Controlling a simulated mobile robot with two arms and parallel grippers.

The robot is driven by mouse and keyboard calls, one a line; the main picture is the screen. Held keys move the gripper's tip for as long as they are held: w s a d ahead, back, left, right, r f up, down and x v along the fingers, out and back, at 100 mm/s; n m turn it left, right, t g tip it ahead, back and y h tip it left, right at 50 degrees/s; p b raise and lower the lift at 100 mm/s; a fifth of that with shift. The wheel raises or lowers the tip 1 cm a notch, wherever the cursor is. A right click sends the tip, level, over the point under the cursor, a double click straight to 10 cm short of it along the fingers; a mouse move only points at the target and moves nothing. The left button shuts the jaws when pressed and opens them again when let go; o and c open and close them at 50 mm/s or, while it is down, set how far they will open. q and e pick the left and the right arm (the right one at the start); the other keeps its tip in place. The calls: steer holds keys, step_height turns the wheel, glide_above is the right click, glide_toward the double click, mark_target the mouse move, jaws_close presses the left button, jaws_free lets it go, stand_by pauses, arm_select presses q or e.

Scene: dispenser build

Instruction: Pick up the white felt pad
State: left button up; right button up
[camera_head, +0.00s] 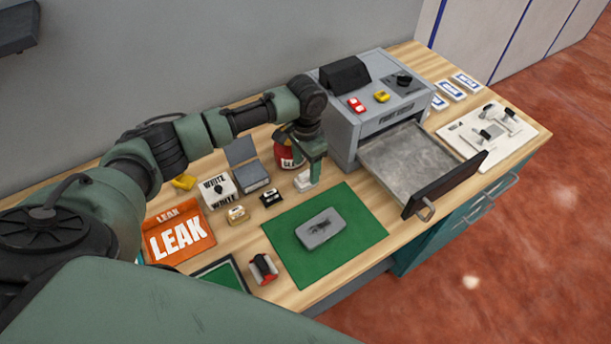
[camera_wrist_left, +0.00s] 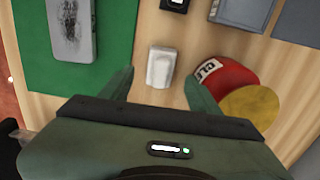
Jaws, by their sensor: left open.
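The white felt pad (camera_head: 303,182) is a small whitish block on the wooden worktop, just right of the dark small blocks and beyond the green mat. It also shows in the left wrist view (camera_wrist_left: 160,67), lying ahead of and between the finger lines. My left gripper (camera_head: 312,168) points down over it, and its fingers partly hide the pad in the head view. In the left wrist view the left gripper (camera_wrist_left: 158,84) is open, with one finger on each side and nothing held. Whether the fingers touch the pad cannot be told. My right gripper is not in view.
A red bottle (camera_wrist_left: 224,80) with a yellow disc stands close to the right finger. The green mat (camera_head: 355,205) bears a grey plate (camera_head: 321,229). A grey machine (camera_head: 350,128) with an open drawer (camera_head: 405,160) stands to the right. An orange LEAK pouch (camera_head: 178,240) lies left.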

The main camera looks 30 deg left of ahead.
mark_target(306, 173)
arm_select(q)
step_height(306, 173, down, 4)
steer(key=shift+r+p, duration=0.1)
steer(key=shift+p, duration=0.2)
steer(key=shift+f, duration=0.2)
steer(key=c, duration=1.3)
jaws_close()
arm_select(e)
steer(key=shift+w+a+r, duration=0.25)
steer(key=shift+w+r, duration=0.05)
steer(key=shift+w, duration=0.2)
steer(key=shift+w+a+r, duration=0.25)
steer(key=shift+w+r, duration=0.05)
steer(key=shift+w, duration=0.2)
arm_select(q)
steer(key=shift+r, duration=0.2)
